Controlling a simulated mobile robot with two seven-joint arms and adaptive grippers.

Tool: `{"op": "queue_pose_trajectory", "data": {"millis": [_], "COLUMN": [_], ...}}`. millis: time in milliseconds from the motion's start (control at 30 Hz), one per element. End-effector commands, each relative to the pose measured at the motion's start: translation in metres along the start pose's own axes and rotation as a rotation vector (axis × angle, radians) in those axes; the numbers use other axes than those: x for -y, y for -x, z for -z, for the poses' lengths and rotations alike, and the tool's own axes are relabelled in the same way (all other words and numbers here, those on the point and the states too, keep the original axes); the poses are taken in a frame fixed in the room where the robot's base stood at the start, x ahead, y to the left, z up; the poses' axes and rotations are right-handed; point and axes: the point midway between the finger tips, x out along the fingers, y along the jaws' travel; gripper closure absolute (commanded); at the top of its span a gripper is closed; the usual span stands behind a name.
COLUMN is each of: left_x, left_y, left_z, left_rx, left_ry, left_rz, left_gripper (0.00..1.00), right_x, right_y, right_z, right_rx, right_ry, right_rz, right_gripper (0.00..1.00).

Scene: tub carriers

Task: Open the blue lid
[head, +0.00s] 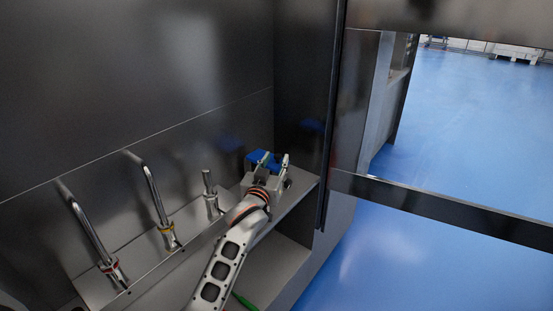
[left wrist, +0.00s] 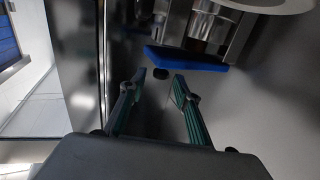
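The blue lid (head: 255,156) is at the right end of the metal ledge in the head view, partly hidden by my left gripper (head: 275,159). In the left wrist view the blue lid (left wrist: 187,60) is a flat slab just beyond the fingertips, below metal cylindrical parts. Whether a finger touches the lid or knob I cannot tell. My right gripper is not in view.
Bent metal pipes with a red ring (head: 88,232) and a yellow ring (head: 152,198), and a shorter metal post (head: 209,190), stand along the ledge to the left. A dark wall (head: 130,90) rises behind. A dark vertical post (head: 333,120) stands close on the right.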

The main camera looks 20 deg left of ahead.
Motion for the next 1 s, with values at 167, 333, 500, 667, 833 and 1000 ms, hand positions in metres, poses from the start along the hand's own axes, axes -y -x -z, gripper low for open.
{"op": "queue_pose_trajectory", "data": {"millis": [167, 333, 500, 667, 833, 1000], "left_x": [0.0, 0.0, 0.0, 0.0, 0.0, 0.0], "left_y": [-0.015, -0.018, -0.017, -0.017, -0.018, -0.025], "left_z": [0.0, 0.0, 0.0, 0.0, 0.0, 0.003], "left_rx": [-0.001, 0.0, 0.0, 0.0, 0.001, 0.007], "left_ry": [-0.002, -0.001, -0.001, -0.001, 0.001, 0.017], "left_rz": [0.0, 0.0, 0.0, 0.0, 0.0, 0.0], "left_gripper": [0.68, 0.68, 0.73, 1.0, 1.0, 1.0], "right_x": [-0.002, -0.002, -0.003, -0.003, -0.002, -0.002], "right_y": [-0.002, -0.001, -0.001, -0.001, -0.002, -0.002], "right_z": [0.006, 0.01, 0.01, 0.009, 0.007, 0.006], "right_rx": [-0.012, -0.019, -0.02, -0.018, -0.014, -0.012], "right_ry": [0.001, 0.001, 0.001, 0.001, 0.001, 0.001], "right_rz": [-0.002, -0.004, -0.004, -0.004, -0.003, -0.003], "right_gripper": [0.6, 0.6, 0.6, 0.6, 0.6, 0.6]}}
